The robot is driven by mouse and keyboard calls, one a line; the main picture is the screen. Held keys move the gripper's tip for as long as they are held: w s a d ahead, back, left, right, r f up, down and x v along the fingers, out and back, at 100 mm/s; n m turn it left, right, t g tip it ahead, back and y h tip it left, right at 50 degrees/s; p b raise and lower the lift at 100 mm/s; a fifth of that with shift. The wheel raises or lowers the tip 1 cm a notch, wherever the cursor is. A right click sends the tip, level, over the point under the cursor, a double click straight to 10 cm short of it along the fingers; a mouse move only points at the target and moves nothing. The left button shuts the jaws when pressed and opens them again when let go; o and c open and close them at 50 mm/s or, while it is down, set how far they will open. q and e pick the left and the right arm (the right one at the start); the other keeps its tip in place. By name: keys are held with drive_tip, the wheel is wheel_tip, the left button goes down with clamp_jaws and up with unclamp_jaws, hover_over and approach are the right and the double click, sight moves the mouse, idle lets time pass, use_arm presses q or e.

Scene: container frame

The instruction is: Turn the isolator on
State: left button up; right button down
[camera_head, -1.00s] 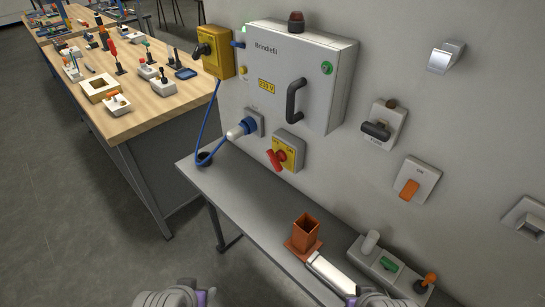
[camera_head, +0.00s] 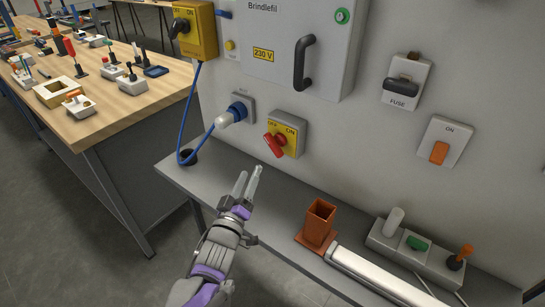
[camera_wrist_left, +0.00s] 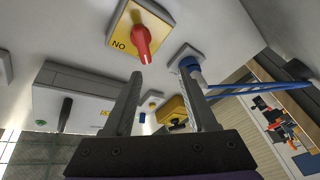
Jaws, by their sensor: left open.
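The isolator (camera_head: 293,127) is a yellow plate on the wall marked OFF and ON. In the left wrist view the red handle (camera_wrist_left: 142,45) shows just beyond the fingertips. My left gripper (camera_head: 249,178) is open and empty, below and left of the isolator, its fingers pointing up toward it and apart from it. The gripper's two fingers (camera_wrist_left: 165,85) also show in the left wrist view, with a gap between them. My right gripper is out of view.
A blue plug (camera_head: 236,112) with a blue cable sits left of the isolator. A yellow switch box (camera_head: 194,30) and a grey cabinet (camera_head: 330,75) are above. A grey shelf (camera_head: 270,228) below carries an orange-brown square holder (camera_head: 319,222) and a control box (camera_head: 415,248).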

sight(271, 147)
use_arm(q)
drive_tip(key=w+d+r, duration=0.1)
drive_tip(key=w+d, duration=0.1)
drive_tip(key=w, duration=0.1)
drive_tip(key=w+d+h, duration=0.1)
drive_tip(key=w+d, duration=0.1)
drive_tip(key=w, duration=0.2)
drive_tip(key=w+d+r+t+h, duration=0.1)
drive_tip(key=w+d, duration=0.1)
drive_tip(key=w, duration=0.1)
drive_tip(key=shift+w+r, duration=0.15)
drive_tip(key=shift+r, duration=0.15)
clamp_jaws()
